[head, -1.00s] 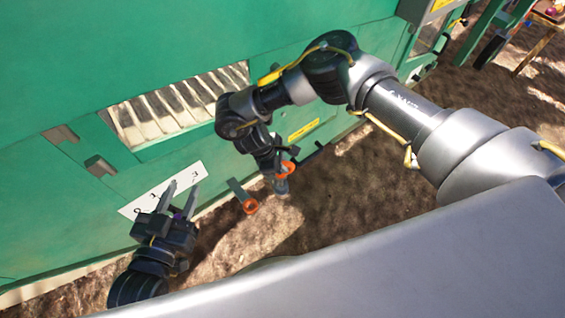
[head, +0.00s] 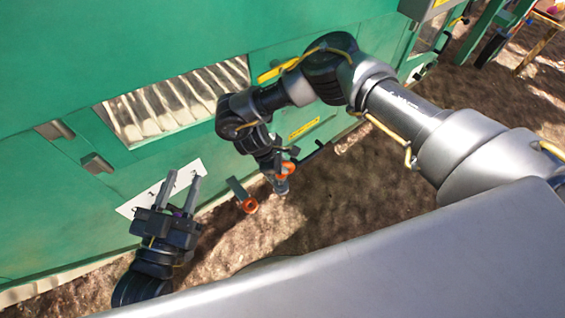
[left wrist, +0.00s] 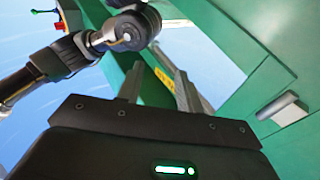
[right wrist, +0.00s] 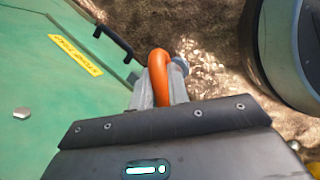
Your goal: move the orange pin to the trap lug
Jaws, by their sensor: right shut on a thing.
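The orange pin shows as an orange loop (right wrist: 158,72) between the fingers of my right gripper (right wrist: 158,92) in the right wrist view. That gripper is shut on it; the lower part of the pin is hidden. In the head view my right gripper (head: 281,176) hangs low beside the green machine with the orange loop at its tip. A second orange ring (head: 250,205) sits at the end of a grey bracket (head: 236,188) to its left. I cannot tell which part is the trap lug. My left gripper (head: 181,190) is open and empty in front of a white label.
The green machine wall (head: 60,90) fills the left and back, with a slatted opening (head: 170,105) and small grey brackets (head: 97,163). A white label (head: 130,205) is on its lower part. Bare brown ground (head: 350,200) lies to the right.

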